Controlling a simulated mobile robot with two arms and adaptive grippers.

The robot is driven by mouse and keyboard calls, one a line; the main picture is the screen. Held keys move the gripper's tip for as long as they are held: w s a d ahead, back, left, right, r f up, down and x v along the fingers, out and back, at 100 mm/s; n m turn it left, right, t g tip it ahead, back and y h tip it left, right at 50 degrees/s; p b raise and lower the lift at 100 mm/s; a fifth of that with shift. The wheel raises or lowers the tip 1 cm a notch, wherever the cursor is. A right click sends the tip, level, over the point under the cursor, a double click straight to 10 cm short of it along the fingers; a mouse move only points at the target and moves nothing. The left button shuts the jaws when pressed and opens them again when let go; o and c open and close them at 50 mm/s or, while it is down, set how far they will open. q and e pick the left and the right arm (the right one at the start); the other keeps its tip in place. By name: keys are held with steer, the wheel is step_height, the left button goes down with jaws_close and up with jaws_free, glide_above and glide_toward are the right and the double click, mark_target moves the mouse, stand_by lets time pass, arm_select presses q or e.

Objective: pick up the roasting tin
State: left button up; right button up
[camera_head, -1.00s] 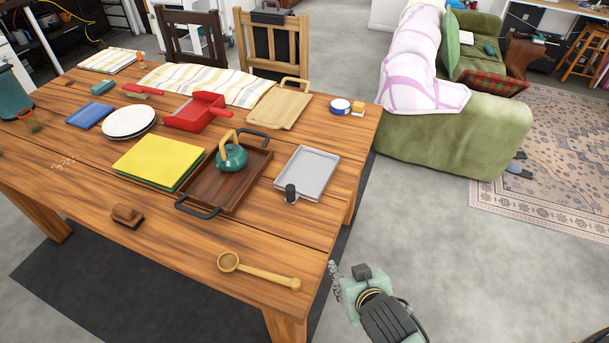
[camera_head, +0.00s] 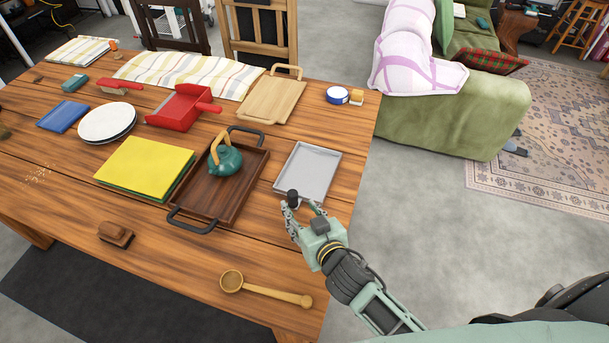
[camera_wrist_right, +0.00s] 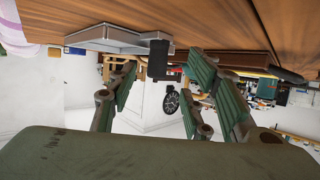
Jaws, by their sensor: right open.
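The roasting tin is probably the shallow grey rectangular tray (camera_head: 308,170) lying flat near the table's right edge. A short black piece (camera_head: 292,197) sits at its near edge; I cannot tell whether it is a handle or a separate thing. My right gripper (camera_head: 301,212) is open at the tin's near end, close to the black piece. In the right wrist view, the picture is upside down: the tin (camera_wrist_right: 118,37) is at the top, and the black piece (camera_wrist_right: 158,60) appears between the open fingers (camera_wrist_right: 160,78). Contact is not clear. My left gripper is out of view.
A brown wooden tray (camera_head: 240,197) with a teal teapot (camera_head: 224,158) stands just left of the tin. A cutting board (camera_head: 271,100) lies behind, a wooden ladle (camera_head: 262,290) in front.

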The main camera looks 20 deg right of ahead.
mark_target(295, 200)
steer(key=shift+w+f+p, duration=0.15)
steer(key=shift+w+p, duration=0.2)
steer(key=shift+w, duration=0.7)
steer(key=x, duration=0.2)
steer(key=shift+w+f, duration=0.3)
steer(key=shift+w, duration=0.1)
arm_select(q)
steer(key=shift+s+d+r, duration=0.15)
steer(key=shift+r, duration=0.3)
arm_select(e)
jaws_close()
